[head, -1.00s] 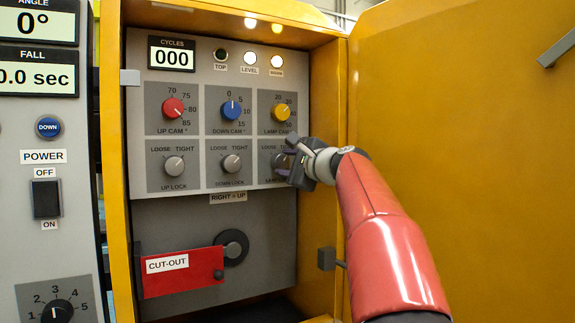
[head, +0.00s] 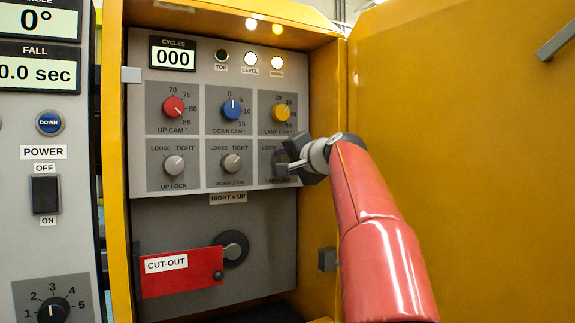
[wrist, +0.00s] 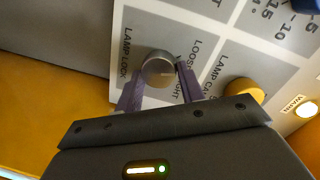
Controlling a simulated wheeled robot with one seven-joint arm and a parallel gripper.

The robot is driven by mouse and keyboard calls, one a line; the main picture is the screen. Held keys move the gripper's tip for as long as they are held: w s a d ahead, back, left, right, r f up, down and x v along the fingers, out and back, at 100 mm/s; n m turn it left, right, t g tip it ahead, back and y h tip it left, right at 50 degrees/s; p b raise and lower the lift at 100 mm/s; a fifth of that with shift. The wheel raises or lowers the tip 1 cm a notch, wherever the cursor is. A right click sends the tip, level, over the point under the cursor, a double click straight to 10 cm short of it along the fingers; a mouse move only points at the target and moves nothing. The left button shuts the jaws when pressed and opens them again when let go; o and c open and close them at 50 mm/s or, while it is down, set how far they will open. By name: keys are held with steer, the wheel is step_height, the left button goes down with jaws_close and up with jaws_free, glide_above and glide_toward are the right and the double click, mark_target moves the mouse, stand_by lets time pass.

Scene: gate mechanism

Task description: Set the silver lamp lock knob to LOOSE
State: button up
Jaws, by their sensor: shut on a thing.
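The silver lamp lock knob (wrist: 159,68) shows in the wrist view between my gripper's two fingers, on its grey plate with the LAMP LOCK label (wrist: 126,55) and LOOSE and TIGHT marks. My gripper (wrist: 158,85) is shut on the knob, one finger at each side. In the head view my gripper (head: 287,164) covers most of the lamp lock plate (head: 267,158) at the lower right of the panel. The knob's pointer direction cannot be read there.
The yellow lamp cam knob (head: 280,112) sits just above. The silver down lock knob (head: 232,163) and up lock knob (head: 174,166) are to the left. The open yellow door (head: 460,130) stands to the right. A red cut-out lever (head: 180,277) is below.

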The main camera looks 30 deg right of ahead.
steer(key=n+b, duration=0.1)
steer(key=n, duration=0.3)
steer(key=shift+a+n+h, duration=0.15)
steer(key=shift+n+h, duration=0.25)
stand_by(0.4)
steer(key=o, duration=1)
steer(key=shift+c, duration=0.2)
steer(key=s+b, duration=0.2)
steer(key=s, duration=0.5)
steer(key=shift+s+r, duration=0.35)
steer(key=shift+r, duration=0.1)
